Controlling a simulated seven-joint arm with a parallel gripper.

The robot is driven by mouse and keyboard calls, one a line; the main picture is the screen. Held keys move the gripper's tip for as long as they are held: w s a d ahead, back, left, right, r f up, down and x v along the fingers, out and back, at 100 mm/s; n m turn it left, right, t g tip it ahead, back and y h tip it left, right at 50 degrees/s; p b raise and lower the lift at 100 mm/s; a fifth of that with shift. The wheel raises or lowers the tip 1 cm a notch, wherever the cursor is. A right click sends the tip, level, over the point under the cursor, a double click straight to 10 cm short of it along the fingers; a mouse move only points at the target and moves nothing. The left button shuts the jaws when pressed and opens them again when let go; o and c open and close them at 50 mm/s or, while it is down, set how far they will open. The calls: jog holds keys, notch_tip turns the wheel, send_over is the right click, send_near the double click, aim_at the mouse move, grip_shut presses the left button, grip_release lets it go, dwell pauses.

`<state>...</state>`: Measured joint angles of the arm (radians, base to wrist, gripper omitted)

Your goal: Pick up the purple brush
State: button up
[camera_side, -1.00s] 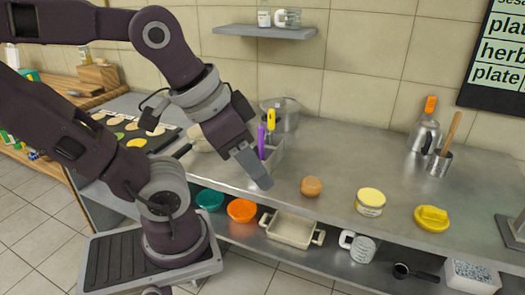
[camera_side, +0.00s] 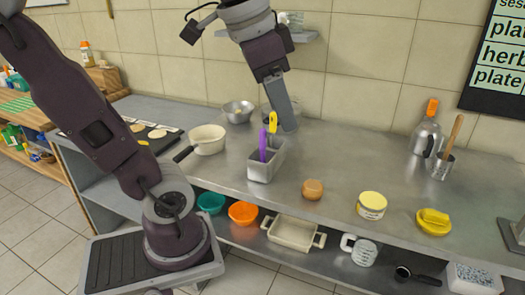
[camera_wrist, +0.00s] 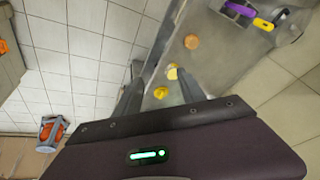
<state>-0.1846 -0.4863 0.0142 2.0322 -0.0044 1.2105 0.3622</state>
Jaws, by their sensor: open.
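In the wrist view the purple brush (camera_wrist: 240,10) is at the top right, near the yellow handle (camera_wrist: 263,24). My gripper (camera_side: 289,128) is above the counter, to the right of the brush and apart from it. In the wrist view my gripper (camera_wrist: 158,92) shows its two fingers spread with nothing held between them.
A white pan (camera_side: 207,139) and a metal bowl (camera_side: 238,111) are left of the bin. To the right are an orange-brown round item (camera_side: 312,189), a yellow-lidded jar (camera_side: 371,204) and a yellow sponge dish (camera_side: 433,221). A wall shelf (camera_side: 250,33) is behind my wrist.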

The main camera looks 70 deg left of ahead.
jog(key=w+a+r+m+g, duration=0.2)
jog(key=w+a, duration=0.4)
jog(key=a, duration=0.1)
jog(key=m+g, duration=0.2)
jog(key=m, duration=0.3)
send_over(263, 143)
jog(key=a, duration=0.1)
notch_tip(263, 143, down, 7)
jog(key=shift+h, duration=0.4)
jog(key=f, duration=2.1)
jog(key=shift+w+a, duration=0.15)
jog(key=shift+w, duration=0.05)
grip_shut()
